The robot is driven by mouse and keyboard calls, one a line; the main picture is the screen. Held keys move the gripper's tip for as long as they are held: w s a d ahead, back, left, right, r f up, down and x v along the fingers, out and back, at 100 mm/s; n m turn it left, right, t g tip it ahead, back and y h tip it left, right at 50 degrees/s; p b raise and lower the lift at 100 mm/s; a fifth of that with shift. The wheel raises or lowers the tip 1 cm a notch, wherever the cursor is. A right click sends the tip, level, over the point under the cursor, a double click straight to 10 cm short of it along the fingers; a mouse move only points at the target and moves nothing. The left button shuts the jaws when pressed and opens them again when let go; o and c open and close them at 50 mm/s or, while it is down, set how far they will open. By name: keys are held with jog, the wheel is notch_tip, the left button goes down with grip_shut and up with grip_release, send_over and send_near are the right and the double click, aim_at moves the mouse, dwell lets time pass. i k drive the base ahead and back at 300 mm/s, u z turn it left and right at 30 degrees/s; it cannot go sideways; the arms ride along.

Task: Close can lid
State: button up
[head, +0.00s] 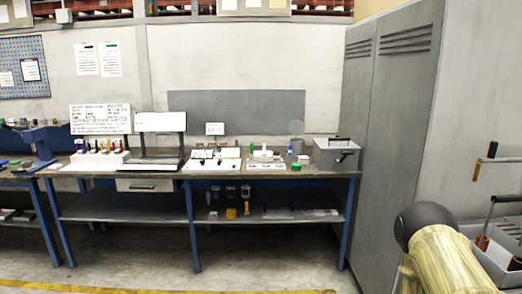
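No can with an open lid can be made out for certain. A small grey cylinder (298,146), which may be the can, stands at the right of the workbench's back edge. A small green round thing (296,167) lies in front of it; I cannot tell whether it is a lid. My gripper is not in view; only a yellowish, dark-ended part, probably my arm, shows at lower right, well away from the bench.
The long workbench (200,177) has blue legs and carries small parts, signs and a dark stand (160,150). Tall grey lockers (393,130) stand right of it. A grey open box (500,262) with a handle is at far right. The floor before the bench is clear.

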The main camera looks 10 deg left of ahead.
aim_at(297, 127)
jog(key=z, duration=0.25)
jog(key=i, duration=2.9)
jog(key=u, duration=0.7)
